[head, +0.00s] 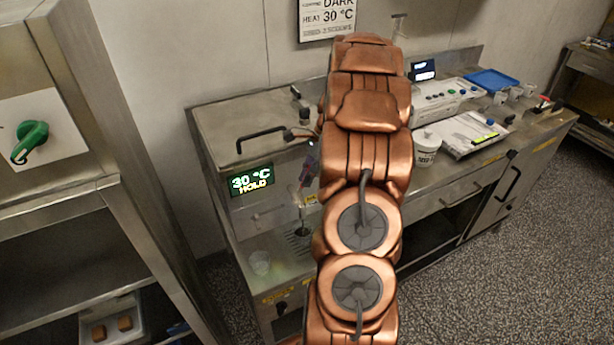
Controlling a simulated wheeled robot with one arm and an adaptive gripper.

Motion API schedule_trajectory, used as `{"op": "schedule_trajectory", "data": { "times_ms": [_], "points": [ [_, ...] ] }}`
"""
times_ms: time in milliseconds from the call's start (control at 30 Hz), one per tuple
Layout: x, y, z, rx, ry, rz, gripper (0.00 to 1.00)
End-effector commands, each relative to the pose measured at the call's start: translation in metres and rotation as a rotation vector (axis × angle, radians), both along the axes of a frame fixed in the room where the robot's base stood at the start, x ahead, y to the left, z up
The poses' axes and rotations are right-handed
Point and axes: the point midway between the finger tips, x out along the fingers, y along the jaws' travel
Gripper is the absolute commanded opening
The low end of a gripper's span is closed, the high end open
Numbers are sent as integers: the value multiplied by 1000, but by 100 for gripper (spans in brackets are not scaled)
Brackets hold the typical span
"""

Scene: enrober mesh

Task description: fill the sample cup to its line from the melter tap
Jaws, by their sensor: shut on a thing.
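The melter (240,130) is a steel box with a lid and a black handle. Its green display (251,180) reads 30 °C HOLD. A dark tap area (302,195) with a small yellow tag shows at its front, above a drip grate (297,240).
A white tub (426,148), a white device with a display (436,97), a white tray (470,132) and a blue tray (491,80) stand on the bench to the right. Speckled floor is clear at lower right.

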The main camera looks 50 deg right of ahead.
Motion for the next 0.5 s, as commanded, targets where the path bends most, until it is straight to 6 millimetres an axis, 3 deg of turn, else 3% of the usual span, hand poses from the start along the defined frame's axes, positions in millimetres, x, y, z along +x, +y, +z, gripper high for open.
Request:
{"op": "schedule_trajectory", "data": {
  "times_ms": [500],
  "points": [
    [6, 20, 5, -252, 90, 6, 0]
  ]
}}
